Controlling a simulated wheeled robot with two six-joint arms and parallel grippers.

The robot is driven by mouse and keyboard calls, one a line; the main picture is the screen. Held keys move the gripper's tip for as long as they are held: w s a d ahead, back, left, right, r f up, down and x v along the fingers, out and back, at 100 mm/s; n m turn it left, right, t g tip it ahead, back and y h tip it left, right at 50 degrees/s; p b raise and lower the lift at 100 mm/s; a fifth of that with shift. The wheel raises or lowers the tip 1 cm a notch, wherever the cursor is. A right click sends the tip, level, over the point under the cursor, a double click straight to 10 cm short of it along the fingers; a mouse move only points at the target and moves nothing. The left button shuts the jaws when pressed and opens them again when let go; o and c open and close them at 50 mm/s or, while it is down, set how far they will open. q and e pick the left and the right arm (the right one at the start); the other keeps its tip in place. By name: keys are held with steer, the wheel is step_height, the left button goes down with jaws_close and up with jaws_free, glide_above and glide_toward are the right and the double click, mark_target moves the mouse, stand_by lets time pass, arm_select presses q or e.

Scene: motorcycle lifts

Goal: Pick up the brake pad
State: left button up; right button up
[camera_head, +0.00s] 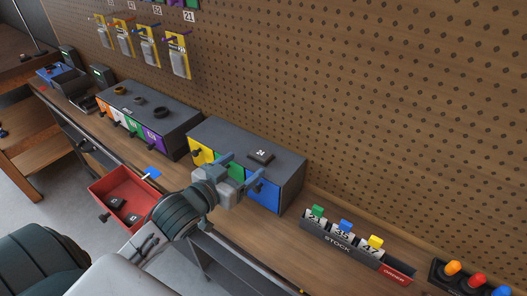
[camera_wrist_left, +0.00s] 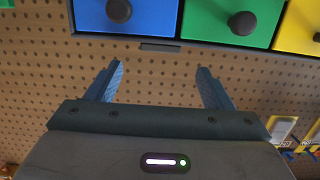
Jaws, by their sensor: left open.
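A flat dark block marked 24 (camera_head: 261,157) lies on top of the grey drawer cabinet (camera_head: 290,163); it looks like a brake pad. Two more dark labelled pieces (camera_head: 117,204) lie in the open red drawer (camera_head: 97,188); I cannot tell exactly what they are. My left gripper (camera_head: 243,168) is open and empty, in front of the cabinet's green and blue drawers, a little short of the block marked 24. In the left wrist view the open fingers (camera_wrist_left: 158,72) have nothing between them, and no pad shows. My right gripper is out of view.
A second drawer cabinet (camera_head: 180,118) with dark rings on top stands to the left. A STOCK rack (camera_head: 338,241) with numbered cards stands to the right. The pegboard wall (camera_head: 380,100) rises behind. Blue (camera_wrist_left: 125,15) and green drawers (camera_wrist_left: 232,18) with black knobs show in the wrist view.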

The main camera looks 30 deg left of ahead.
mark_target(261, 153)
arm_select(q)
steer(key=x, duration=0.3)
steer(key=shift+w, duration=0.3)
steer(key=p+x, duration=0.2)
steer(key=x, duration=0.2)
steer(key=shift+w+d+f, duration=0.15)
steer(key=shift+w+f, duration=0.1)
steer(key=shift+w, duration=0.3)
steer(key=shift+s, duration=0.1)
steer(key=shift+c, duration=0.2)
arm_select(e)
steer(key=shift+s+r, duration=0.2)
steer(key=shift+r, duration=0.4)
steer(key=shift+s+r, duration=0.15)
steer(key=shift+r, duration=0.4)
arm_select(q)
steer(key=c, duration=0.9)
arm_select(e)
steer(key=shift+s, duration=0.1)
arm_select(q)
steer(key=shift+r, duration=0.1)
steer(key=shift+c, duration=0.2)
